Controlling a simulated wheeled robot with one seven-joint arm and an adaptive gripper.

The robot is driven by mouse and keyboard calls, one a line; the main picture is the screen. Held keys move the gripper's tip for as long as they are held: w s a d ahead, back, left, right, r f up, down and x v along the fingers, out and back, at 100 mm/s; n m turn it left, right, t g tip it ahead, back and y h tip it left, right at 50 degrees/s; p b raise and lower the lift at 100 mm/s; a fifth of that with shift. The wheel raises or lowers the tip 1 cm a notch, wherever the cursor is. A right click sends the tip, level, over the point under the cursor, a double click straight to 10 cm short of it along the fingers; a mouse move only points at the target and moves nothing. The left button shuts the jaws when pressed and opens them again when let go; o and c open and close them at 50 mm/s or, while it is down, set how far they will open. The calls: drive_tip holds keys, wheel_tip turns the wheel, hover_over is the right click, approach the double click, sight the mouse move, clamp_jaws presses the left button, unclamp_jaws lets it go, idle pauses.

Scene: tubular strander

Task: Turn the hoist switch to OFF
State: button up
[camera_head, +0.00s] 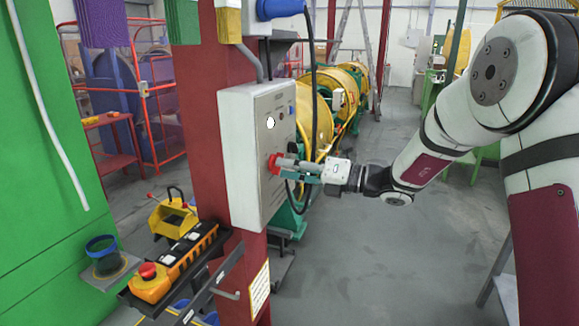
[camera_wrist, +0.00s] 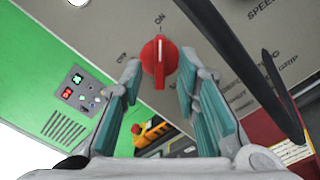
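The hoist switch is a red rotary knob (camera_wrist: 159,63) on the grey face of a control box (camera_head: 240,140). It also shows as a red spot in the head view (camera_head: 273,164). In the wrist view its pale pointer line points up towards the "ON" label (camera_wrist: 160,19). The "OFF" label (camera_wrist: 122,57) lies to the left of the knob. My gripper (camera_wrist: 160,73) is open, with one fingertip on either side of the knob. Narrow gaps seem to show between fingertips and knob; contact is not clear. In the head view my gripper (camera_head: 290,166) reaches the box from the right.
The box hangs on a red column (camera_head: 195,110). A black cable (camera_wrist: 282,95) hangs close to the right of my gripper. Below left, a yellow pendant with a red button (camera_head: 150,282) lies on a shelf. Floor to the right (camera_head: 400,250) is clear.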

drive_tip(key=shift+a, duration=0.15)
drive_tip(key=shift+c, duration=0.3)
clamp_jaws()
drive_tip(key=shift+n, duration=0.3)
drive_tip(key=n, duration=1.7)
drive_tip(key=shift+w, duration=0.25)
drive_tip(key=shift+n, duration=0.3)
